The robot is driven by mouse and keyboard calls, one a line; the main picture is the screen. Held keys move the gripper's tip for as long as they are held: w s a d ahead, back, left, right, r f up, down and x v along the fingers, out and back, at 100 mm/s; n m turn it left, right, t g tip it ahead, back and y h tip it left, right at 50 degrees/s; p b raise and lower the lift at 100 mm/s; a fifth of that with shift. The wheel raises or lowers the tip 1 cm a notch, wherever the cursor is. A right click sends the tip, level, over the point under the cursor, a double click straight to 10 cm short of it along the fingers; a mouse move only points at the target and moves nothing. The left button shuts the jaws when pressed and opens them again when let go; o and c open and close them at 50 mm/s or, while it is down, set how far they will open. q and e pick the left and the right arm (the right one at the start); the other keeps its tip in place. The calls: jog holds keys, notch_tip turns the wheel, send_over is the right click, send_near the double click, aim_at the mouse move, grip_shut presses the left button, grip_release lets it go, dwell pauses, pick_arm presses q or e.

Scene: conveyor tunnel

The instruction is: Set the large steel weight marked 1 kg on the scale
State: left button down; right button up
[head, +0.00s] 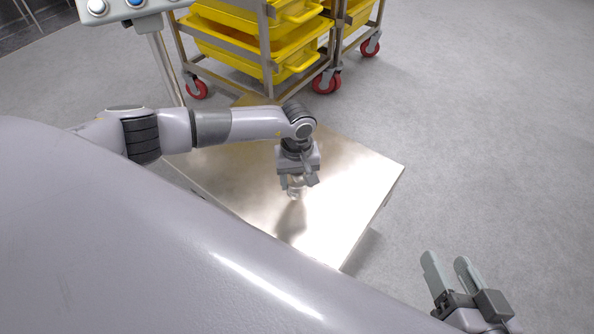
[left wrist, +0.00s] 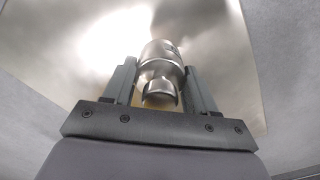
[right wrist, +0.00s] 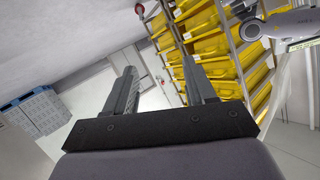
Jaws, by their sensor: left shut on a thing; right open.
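The steel weight (head: 295,194) is a shiny cylinder with a narrower neck and knob; in the left wrist view (left wrist: 161,55) it sits between the fingers. No marking on it can be read. My left gripper (head: 298,182) is shut on the weight near its knob and points down over the scale. The scale (head: 355,190) is a wide, low, bare steel platform. The weight is over its middle, with a shadow beside it; I cannot tell whether its base touches the plate. My right gripper (head: 447,262) is open and empty, off to the right of the scale.
The scale's display panel (head: 130,8) stands on a post at the upper left. A wheeled steel rack with yellow trays (head: 262,58) stands behind the scale. Grey floor (head: 480,130) is clear to the right. Grey-blue crates (right wrist: 38,112) show in the right wrist view.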

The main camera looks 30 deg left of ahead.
aim_at(297, 189)
pick_arm(q)
notch_tip(297, 189, down, 4)
jog(key=shift+w+d+f+b, duration=0.1)
jog(key=shift+b, duration=0.8)
jog(key=shift+f, duration=0.2)
jog(key=shift+c, duration=1.7)
grip_release()
pick_arm(e)
jog(key=shift+s+d+n+t+h, duration=0.2)
jog(key=shift+d+n+t+h, duration=0.1)
jog(key=shift+d+t, duration=0.3)
jog(key=shift+d, duration=0.1)
